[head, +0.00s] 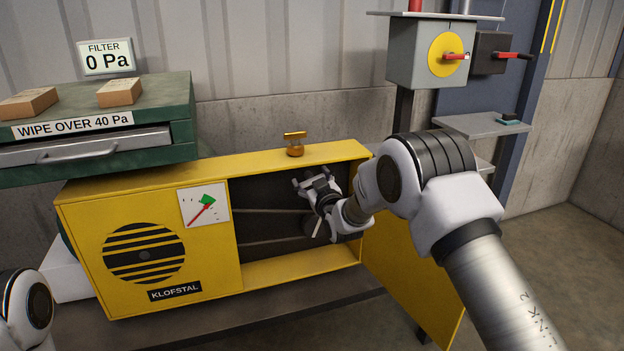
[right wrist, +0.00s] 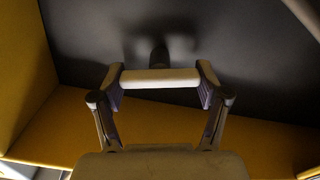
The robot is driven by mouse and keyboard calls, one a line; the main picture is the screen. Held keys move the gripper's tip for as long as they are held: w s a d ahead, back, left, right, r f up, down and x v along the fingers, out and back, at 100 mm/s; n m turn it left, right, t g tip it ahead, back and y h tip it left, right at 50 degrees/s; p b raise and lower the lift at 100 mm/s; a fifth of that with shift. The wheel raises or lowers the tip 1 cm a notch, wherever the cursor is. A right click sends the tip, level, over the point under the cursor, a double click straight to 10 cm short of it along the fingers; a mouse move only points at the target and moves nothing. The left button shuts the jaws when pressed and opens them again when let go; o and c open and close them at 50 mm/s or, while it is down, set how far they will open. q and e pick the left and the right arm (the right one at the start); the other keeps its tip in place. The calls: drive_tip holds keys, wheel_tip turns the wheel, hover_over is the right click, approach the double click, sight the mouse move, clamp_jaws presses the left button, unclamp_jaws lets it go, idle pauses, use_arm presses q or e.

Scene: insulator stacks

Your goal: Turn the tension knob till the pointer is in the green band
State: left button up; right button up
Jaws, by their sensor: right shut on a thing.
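The tension knob's pale crossbar (right wrist: 160,78) shows in the right wrist view, on a dark stem against the dark back wall. My right gripper (right wrist: 160,84) is shut on it, a finger at each end. In the head view my right gripper (head: 318,190) reaches into the yellow cabinet's open compartment and mostly hides the knob. The white gauge (head: 187,209) is on the cabinet front. Its red pointer (head: 200,213) slants up to the right, and its tip meets the green band (head: 207,200). My left gripper is out of view.
The yellow cabinet (head: 85,235) has its door (head: 410,255) swung open at the right. A brass T-handle (head: 295,145) stands on top. A green drawer unit (head: 170,105) is at the left. A grey switch box (head: 405,60) is above right.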

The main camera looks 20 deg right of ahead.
drive_tip(key=shift+a+n, duration=0.1)
drive_tip(key=shift+n, duration=1)
drive_tip(key=o, duration=1.2)
drive_tip(key=s, duration=1.2)
drive_tip(key=shift+d, duration=0.2)
drive_tip(key=shift+f, duration=0.1)
